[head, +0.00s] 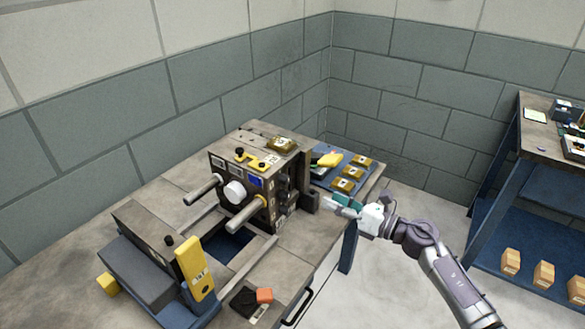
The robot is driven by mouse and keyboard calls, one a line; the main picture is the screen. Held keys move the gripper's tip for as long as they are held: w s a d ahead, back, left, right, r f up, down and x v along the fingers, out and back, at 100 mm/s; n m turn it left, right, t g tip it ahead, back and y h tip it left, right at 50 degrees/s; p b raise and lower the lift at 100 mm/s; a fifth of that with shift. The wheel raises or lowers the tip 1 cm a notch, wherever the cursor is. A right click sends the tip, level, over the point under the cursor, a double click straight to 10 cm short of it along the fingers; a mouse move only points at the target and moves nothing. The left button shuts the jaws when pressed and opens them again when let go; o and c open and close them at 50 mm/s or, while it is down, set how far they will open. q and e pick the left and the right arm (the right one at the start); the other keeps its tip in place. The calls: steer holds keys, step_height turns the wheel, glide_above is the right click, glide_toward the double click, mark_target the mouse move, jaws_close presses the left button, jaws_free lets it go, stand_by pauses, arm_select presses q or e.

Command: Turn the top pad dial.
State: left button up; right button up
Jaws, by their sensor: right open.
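A dark mould block (221,169) stands upright on the bench, with two round metal bars sticking out of its face. A white round knob (235,191) sits on that face between the bars. Yellow fittings (257,161) lie on the block's top. I cannot tell for sure which part is the top pad dial; no marking is readable. My right gripper (337,203) is open, with teal on its fingers, to the right of the block near the bench's right edge. It is apart from the white knob, and nothing shows between its fingers. My left gripper is out of view.
A blue tray (328,180) with several yellow-brown blocks lies behind my right gripper. A yellow upright lever plate (194,268) and a grey block (150,272) stand at the front. A blue-framed shelf is at right.

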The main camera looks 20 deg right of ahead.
steer(key=p, duration=0.2)
glide_toward(289, 181)
steer(key=x, duration=0.2)
steer(key=shift+n, duration=0.3)
steer(key=x, duration=0.7)
steer(key=shift+a+r, duration=0.1)
steer(key=shift+r, duration=0.1)
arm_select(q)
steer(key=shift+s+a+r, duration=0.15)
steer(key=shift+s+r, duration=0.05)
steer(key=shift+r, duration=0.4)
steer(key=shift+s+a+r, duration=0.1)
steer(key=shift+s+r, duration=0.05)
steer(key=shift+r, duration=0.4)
arm_select(e)
steer(key=shift+w+a+f, duration=0.1)
steer(key=shift+w+a, duration=0.05)
steer(key=shift+w, duration=0.1)
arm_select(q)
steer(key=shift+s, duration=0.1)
arm_select(e)
steer(key=shift+c, duration=0.6)
jaws_close()
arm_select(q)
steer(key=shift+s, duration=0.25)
